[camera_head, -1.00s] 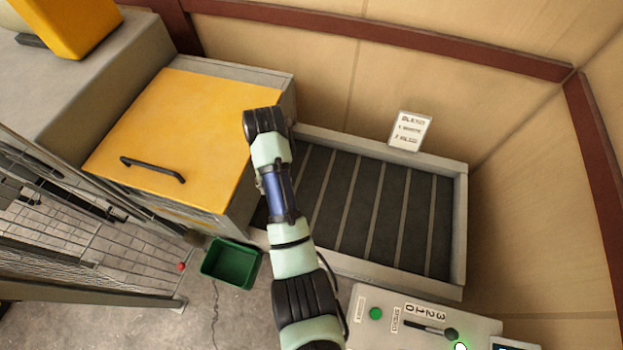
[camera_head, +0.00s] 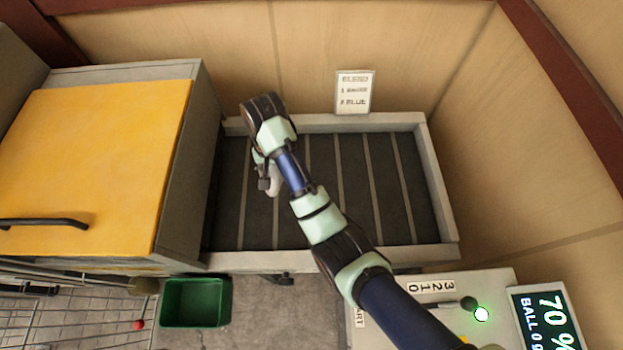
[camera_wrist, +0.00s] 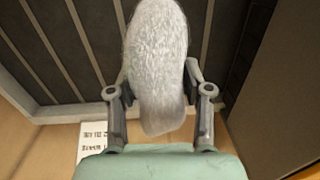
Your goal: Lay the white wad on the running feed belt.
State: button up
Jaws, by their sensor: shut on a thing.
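The white wad (camera_wrist: 157,62) is an oblong, fluffy piece that fills the middle of the wrist view. My gripper (camera_wrist: 159,95) is shut on it, with one finger on each side. In the head view my gripper (camera_head: 268,186) hangs over the left part of the feed belt (camera_head: 356,190), mostly hidden behind my own arm. A small pale bit of the wad (camera_head: 274,184) shows there beside the arm. The belt is dark with lighter crosswise slats and has a grey frame. I cannot tell how high the wad is above the belt.
A yellow-lidded box (camera_head: 95,160) stands left of the belt. A green bin (camera_head: 196,302) is on the floor in front. A control panel (camera_head: 400,318) with a lever and a display (camera_head: 545,318) reading 70 % is at the lower right. A sign (camera_head: 354,92) stands behind the belt.

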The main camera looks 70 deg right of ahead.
jog(key=s+d+f+m+b, duration=0.3)
jog(key=s+d+f+m, duration=0.1)
jog(key=s+d+f, duration=0.3)
jog(key=f+b, duration=0.2)
jog(key=f, duration=0.4)
jog(key=f+b, duration=0.2)
jog(key=f, duration=0.4)
jog(key=f+b, duration=0.2)
jog(key=f, duration=0.4)
jog(key=shift+s+d+f, duration=0.1)
jog(key=shift+s+f, duration=0.2)
jog(key=shift+f+b, duration=0.45)
jog(key=shift+f, duration=0.15)
jog(key=o, duration=1.2)
jog(key=shift+o, duration=0.2)
notch_tip(320, 180, up, 13)
jog(key=p, duration=0.3)
jog(key=shift+s+r, duration=0.15)
jog(key=shift+s, duration=0.2)
